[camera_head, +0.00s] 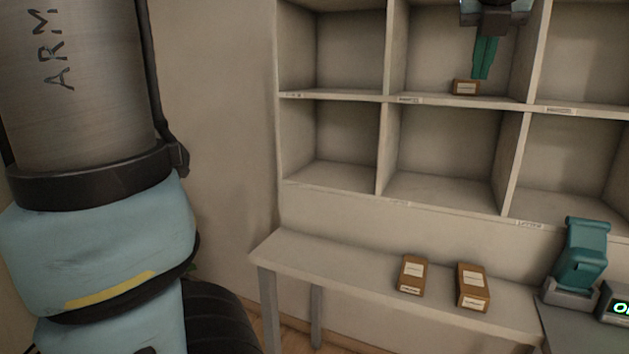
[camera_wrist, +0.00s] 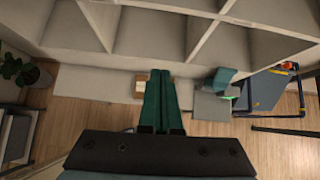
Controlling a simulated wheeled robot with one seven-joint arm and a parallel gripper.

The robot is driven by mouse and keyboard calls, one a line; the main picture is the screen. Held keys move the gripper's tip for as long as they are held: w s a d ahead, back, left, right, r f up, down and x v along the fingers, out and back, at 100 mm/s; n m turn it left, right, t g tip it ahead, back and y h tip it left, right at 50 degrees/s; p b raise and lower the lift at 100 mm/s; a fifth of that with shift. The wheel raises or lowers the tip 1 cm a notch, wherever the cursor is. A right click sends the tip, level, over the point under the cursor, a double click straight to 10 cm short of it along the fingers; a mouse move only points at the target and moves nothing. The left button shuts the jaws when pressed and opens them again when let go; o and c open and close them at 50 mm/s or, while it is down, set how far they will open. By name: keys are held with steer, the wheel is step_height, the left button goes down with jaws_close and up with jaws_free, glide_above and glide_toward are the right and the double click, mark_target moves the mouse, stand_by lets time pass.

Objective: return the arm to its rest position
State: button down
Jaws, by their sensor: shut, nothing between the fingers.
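My gripper (camera_head: 480,75) hangs fingers down in front of the upper middle compartment of the shelf unit (camera_head: 387,50) in the head view. Its green fingers are shut together with nothing between them. In the picture, the fingertips are just above and right of a small brown box (camera_head: 466,88) in that compartment; whether they touch it cannot be told. In the wrist view the shut fingers (camera_wrist: 161,75) point toward the bench below the shelves. A thick grey and light blue link of my arm (camera_head: 85,90) fills the left of the head view.
Two brown boxes, left (camera_head: 412,275) and right (camera_head: 473,289), stand on the bench (camera_head: 345,268). A teal device (camera_head: 583,255) and a green-lit display (camera_head: 619,308) are at the right. The wrist view shows a plant (camera_wrist: 20,72) and a dark-framed blue cart (camera_wrist: 265,92). The other visible compartments look empty.

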steer(key=w+a+f+n+g+y, duration=0.2)
steer(key=w+a+f+n, duration=0.1)
steer(key=a+f+n, duration=0.6)
steer(key=w+a+f+n+g+y, duration=0.1)
steer(key=w+a+f+n, duration=0.3)
steer(key=a+f+n, duration=0.5)
steer(key=s+a+f+n+g, duration=0.1)
steer(key=s+a+f+n, duration=0.3)
steer(key=a+f+n, duration=0.3)
steer(key=s+a+f+n+g, duration=0.2)
steer(key=a+f+n, duration=0.5)
steer(key=n, duration=0.7)
step_height(320, 180, down, 3)
steer(key=shift+s+a+r+g+y, duration=0.15)
steer(key=shift+s+g+y, duration=0.15)
steer(key=shift+s, duration=0.55)
